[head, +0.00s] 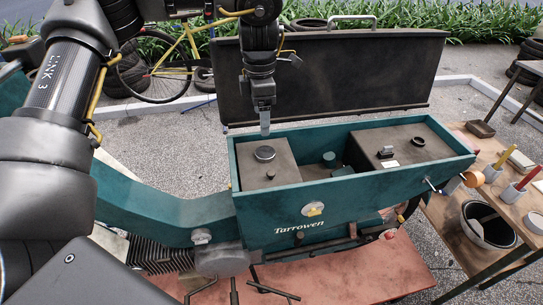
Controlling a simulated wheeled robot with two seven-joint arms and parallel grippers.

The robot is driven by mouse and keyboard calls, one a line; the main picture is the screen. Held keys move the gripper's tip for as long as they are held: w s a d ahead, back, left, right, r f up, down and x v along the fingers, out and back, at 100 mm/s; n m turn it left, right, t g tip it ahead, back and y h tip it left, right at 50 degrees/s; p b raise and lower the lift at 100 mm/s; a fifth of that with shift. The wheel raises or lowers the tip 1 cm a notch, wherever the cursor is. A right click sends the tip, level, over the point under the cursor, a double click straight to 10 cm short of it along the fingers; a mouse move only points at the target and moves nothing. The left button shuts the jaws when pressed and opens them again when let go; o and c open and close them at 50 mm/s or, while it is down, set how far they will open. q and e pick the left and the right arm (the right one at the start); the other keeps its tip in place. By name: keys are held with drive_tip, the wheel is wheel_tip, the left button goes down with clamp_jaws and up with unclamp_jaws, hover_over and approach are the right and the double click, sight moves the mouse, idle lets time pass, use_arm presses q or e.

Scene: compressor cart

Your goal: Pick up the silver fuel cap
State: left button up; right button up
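A round cap with a grey, silvery top (264,153) sits on the brown tank top (256,172) at the left end of the teal compressor cart (340,195). It looks like the silver fuel cap. My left gripper (265,131) points down just behind and above the cap in the picture, apart from it. I see its fingers edge-on, so I cannot tell whether they are open or shut. Nothing shows in its grip. My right gripper is not in view.
The cart's dark lid (350,75) stands open behind the gripper. A second dark round fitting (418,142) sits on the right box. A wooden table (450,220) with a bucket (489,225) and small items stands at right. The teal walls rise around the tank.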

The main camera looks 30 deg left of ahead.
use_arm(q)
drive_tip(key=w+f, duration=0.2)
hover_over(265, 152)
wheel_tip(265, 152, down, 5)
drive_tip(key=shift+d+r, duration=0.15)
drive_tip(key=shift+r, duration=0.05)
drive_tip(key=shift+w+f, duration=0.1)
drive_tip(key=shift+f, duration=0.2)
wheel_tip(265, 152, down, 5)
drive_tip(key=shift+f+p, duration=0.1)
drive_tip(key=shift+p, duration=0.5)
drive_tip(key=shift+s, duration=0.2)
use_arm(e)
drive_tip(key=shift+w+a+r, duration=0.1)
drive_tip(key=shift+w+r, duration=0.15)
